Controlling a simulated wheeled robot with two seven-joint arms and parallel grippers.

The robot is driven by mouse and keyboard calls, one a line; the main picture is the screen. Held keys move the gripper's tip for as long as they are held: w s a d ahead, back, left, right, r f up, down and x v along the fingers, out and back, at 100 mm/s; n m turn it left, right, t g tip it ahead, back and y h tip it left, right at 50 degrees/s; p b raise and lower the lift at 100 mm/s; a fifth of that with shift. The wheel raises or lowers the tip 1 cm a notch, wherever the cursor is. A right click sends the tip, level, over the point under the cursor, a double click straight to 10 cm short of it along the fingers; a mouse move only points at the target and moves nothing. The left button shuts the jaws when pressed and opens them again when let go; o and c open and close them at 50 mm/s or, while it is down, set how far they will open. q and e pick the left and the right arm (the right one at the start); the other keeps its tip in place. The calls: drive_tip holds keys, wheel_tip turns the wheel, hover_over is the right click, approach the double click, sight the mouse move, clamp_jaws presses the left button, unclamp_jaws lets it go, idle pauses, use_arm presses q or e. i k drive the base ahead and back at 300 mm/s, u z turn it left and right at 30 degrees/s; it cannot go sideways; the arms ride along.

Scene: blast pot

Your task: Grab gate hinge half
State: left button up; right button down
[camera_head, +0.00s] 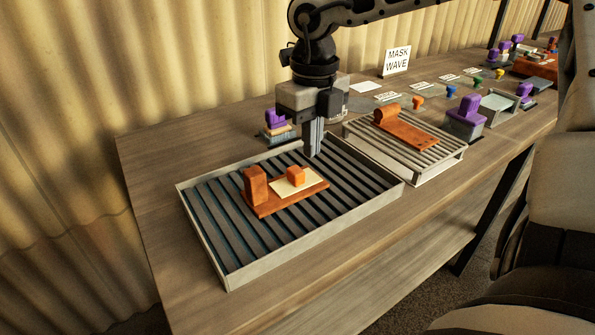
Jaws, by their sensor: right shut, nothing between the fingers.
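A rusty orange plate (262,209) with an upright block at its left end lies on the dark slats of a grey-framed tray (212,262). A cream patch (308,183) with a small orange block (296,174) sits on that plate. A second rusty plate (408,132) with a rounded block at one end lies on a lighter slatted rack to the right. I cannot tell which one is the gate hinge half. My right gripper (313,151) points down, shut and empty, over the tray's back edge, apart from both plates. My left gripper is not in view.
A purple-handled piece (276,124) stands behind the tray. The light rack (440,166) is right beside the tray. Purple-handled blocks (465,112), small coloured knobs and a "MASK WAVE" sign (396,60) stand farther along the bench. A corrugated wall runs behind. The bench's left end is clear.

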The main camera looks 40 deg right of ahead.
sight(386, 120)
drive_tip(key=k, duration=1)
